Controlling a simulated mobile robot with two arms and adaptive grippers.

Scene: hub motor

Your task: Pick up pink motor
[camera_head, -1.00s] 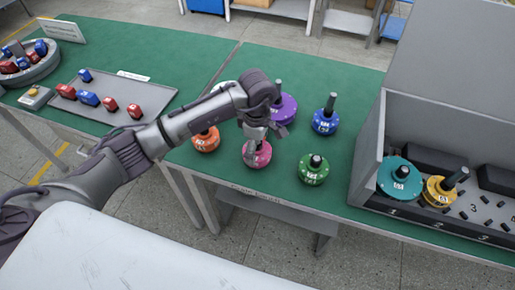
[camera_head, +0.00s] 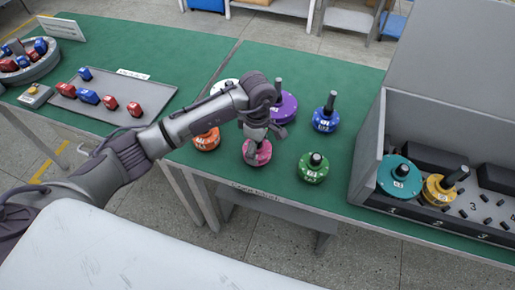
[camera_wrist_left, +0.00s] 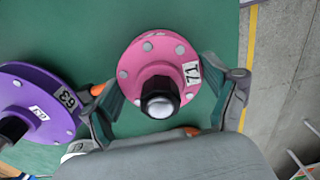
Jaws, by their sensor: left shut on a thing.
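The pink motor (camera_head: 260,156) is a round pink hub with a dark shaft, upright on the green table near its front edge. My left gripper (camera_head: 257,140) is over it from above and partly covers it in the head view. In the left wrist view the pink motor (camera_wrist_left: 148,58) shows its label 71, its bolts and its shaft end. I cannot see any gap between the motor and the table. My right gripper is in neither view.
The orange (camera_head: 206,139), green (camera_head: 313,170), purple (camera_head: 284,108) and blue (camera_head: 325,121) motors stand close around. A grey case (camera_head: 366,150) at right holds a teal (camera_head: 398,178) and a yellow motor (camera_head: 437,190). A grey tray (camera_head: 150,93) with small parts lies at left.

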